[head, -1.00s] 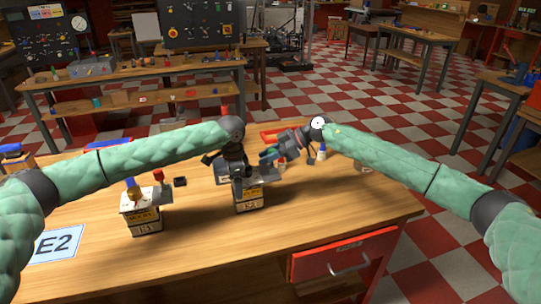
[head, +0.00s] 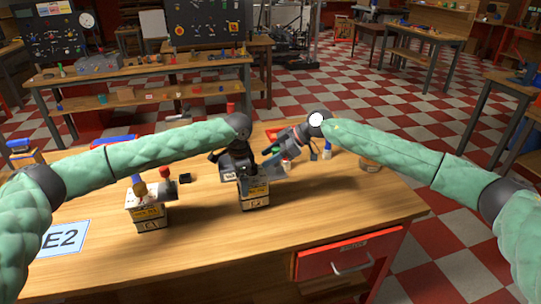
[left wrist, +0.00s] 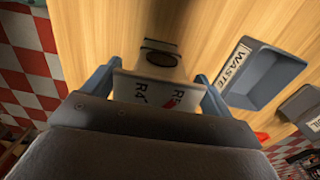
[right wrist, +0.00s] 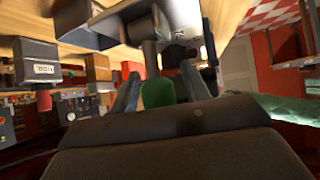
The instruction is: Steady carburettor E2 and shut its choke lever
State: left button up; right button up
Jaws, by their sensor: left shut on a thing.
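A carburettor (head: 254,194) with a white and yellow label stands on the wooden bench, mostly hidden from above by my left gripper. I take it for E2, but its print is too small to be sure. My left gripper (head: 240,170) is shut on it from above; in the left wrist view the fingers (left wrist: 157,85) flank a pale body marked R4 and R5. My right gripper (head: 278,154) is just right of the carburettor. In the right wrist view its fingers (right wrist: 158,88) stand apart on either side of a green knob (right wrist: 157,93). I cannot tell whether they touch it.
A second, similar carburettor (head: 147,212) with yellow and red knobs stands to the left. An E2 card (head: 62,240) lies at the bench's left. A grey WASTE tray (left wrist: 262,75) shows in the left wrist view. The front of the bench (head: 210,250) is clear.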

jog(key=shift+w+d+r, duration=0.1)
pick_arm(q)
jog(key=shift+a, duration=0.1)
pick_arm(e)
jog(key=shift+d+r, duration=0.25)
jog(key=shift+d, duration=0.1)
jog(key=v, duration=1.1)
pick_arm(q)
jog(key=o, duration=1)
jog(key=shift+o, duration=0.2)
jog(key=shift+r, duration=0.1)
